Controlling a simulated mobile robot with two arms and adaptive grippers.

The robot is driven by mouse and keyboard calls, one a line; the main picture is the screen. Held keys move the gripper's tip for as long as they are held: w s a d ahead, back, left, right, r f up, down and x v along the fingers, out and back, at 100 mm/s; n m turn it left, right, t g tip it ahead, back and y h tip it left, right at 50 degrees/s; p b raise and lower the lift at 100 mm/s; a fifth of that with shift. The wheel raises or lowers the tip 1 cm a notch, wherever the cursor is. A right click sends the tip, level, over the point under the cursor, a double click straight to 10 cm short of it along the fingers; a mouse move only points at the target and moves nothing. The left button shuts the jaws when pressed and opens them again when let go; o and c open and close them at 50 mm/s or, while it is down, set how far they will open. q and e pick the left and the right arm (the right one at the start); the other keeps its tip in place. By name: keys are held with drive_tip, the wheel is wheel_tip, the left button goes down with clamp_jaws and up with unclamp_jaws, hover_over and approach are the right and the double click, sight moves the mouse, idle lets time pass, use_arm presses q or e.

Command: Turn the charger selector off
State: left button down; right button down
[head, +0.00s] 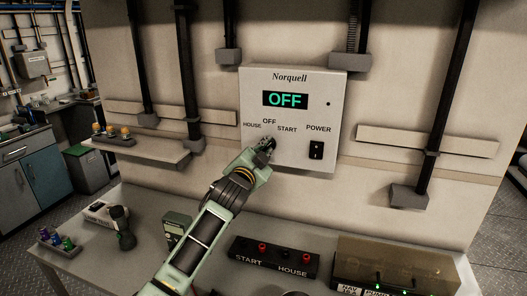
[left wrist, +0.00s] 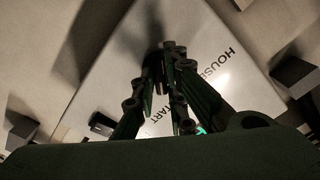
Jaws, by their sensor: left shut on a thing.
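The white Norquell charger panel (head: 290,95) is fixed to the wall. Its display (head: 286,100) reads OFF in green. Below it are the labels HOUSE, OFF and START around the selector. My left gripper (head: 266,150) reaches up to the selector from below and is shut on it, covering most of it in the head view. In the left wrist view the fingers (left wrist: 170,85) close around the dark selector knob (left wrist: 152,68); its pointing direction cannot be told. The HOUSE label shows beside the fingers. My right gripper is not in view.
A black POWER rocker (head: 316,150) sits on the panel right of the selector. Below are a black START/HOUSE box (head: 275,258) and a clear-covered box (head: 395,264). A shelf with small orange-topped items (head: 113,131) is at left. Dark conduits run up the wall.

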use_arm(q)
drive_tip(key=n, duration=0.3)
drive_tip(key=shift+f, duration=0.1)
drive_tip(key=n, duration=0.4)
drive_tip(key=shift+d, duration=0.1)
drive_tip(key=shift+n+p, duration=0.3)
drive_tip(key=shift+n, duration=0.3)
drive_tip(key=c, duration=1.8)
unclamp_jaws()
drive_tip(key=v, duration=1.2)
